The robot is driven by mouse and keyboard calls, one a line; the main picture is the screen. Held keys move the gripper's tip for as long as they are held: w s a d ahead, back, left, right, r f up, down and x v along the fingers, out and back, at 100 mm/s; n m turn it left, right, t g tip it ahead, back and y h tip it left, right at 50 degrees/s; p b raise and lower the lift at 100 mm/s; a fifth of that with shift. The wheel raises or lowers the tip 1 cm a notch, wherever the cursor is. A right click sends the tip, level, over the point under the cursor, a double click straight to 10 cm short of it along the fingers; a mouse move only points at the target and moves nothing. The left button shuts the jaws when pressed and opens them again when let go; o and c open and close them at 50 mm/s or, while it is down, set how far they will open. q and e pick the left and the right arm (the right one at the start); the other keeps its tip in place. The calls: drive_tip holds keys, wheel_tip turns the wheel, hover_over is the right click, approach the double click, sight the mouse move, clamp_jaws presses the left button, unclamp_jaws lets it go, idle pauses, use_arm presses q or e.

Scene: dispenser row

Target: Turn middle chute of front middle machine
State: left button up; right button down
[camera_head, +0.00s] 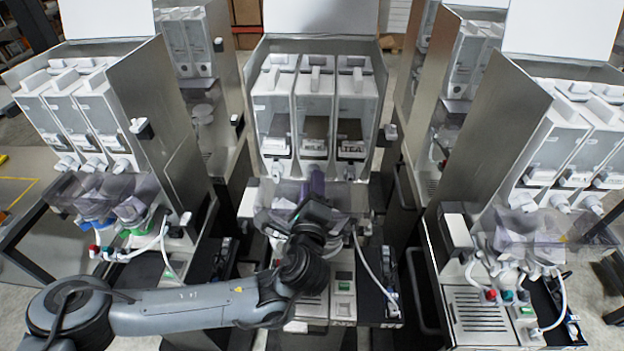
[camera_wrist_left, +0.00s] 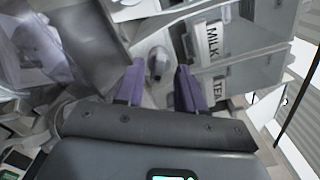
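The front middle machine (camera_head: 382,100) stands in the centre of the head view with three canisters side by side; the middle one is labelled MILK (camera_head: 314,146) and the right one TEA (camera_head: 351,150). My left gripper (camera_head: 316,183) has its purple fingers up just below the MILK canister, hiding the middle chute in that view. In the left wrist view, the middle chute (camera_wrist_left: 157,62), a small grey-white spout, lies between the two spread fingers (camera_wrist_left: 159,75), with a gap on each side. The gripper is open. My right gripper is not in view.
The right chute (camera_head: 350,173) and left chute (camera_head: 277,171) sit close on either side of my gripper. Clear plastic funnels (camera_head: 268,218) surround it below. Similar machines stand to the left (camera_head: 160,110) and right (camera_head: 490,130), with narrow gaps between.

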use_arm(q)
drive_tip(key=shift+w, duration=0.35)
clamp_jaws()
drive_tip(key=shift+f, duration=0.1)
